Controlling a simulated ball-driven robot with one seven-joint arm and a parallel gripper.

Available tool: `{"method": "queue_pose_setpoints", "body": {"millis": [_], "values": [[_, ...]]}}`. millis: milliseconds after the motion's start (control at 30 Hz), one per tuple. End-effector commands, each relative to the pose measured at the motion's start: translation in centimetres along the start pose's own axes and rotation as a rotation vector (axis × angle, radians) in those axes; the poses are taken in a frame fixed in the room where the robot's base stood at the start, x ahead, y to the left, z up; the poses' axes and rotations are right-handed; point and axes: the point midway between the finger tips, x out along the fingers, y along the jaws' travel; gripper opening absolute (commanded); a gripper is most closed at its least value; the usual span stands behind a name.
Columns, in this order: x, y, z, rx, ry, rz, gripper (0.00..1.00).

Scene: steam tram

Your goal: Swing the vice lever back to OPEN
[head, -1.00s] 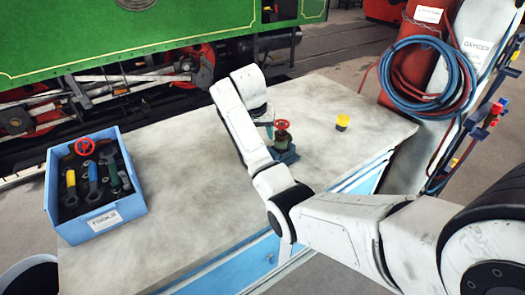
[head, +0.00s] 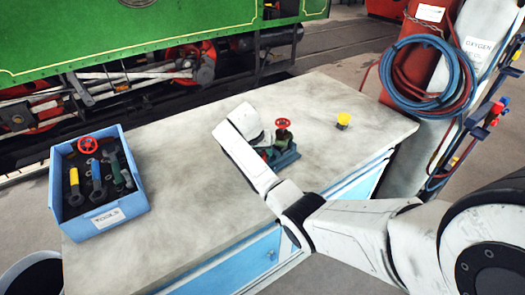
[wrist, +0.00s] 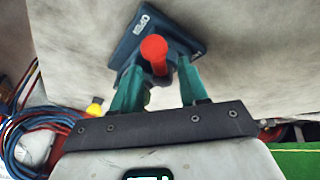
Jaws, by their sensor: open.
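The vice (head: 287,157) is a small blue-green block on the bench, just right of my arm's end in the head view. A green valve body with a red handwheel (head: 283,123) stands at it. In the wrist view the vice plate (wrist: 190,36) bears the word OPEN at its upper left. A red rounded end (wrist: 154,48), seemingly the lever's grip, shows between my fingers. My gripper (wrist: 159,66) is open, its two teal fingers on either side of that red end. I cannot tell whether they touch it. The head view largely hides my fingers behind my arm.
A blue tool crate (head: 100,220) stands on the bench (head: 190,190) at left. A yellow-topped item (head: 343,120) stands right of the vice. Gas bottles with coiled hoses (head: 425,75) stand beyond the bench's right end. The bench between crate and vice is clear.

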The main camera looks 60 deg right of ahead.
Motion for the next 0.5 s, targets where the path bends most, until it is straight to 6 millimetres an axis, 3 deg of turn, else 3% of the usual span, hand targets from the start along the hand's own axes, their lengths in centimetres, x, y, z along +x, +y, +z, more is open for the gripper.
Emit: {"method": "queue_pose_setpoints", "body": {"millis": [367, 500], "values": [[0.55, -0.02, 0.00, 0.000, 0.001, -0.001, 0.43], [0.53, -0.02, -0.01, 0.000, 0.001, -0.001, 0.30]]}}
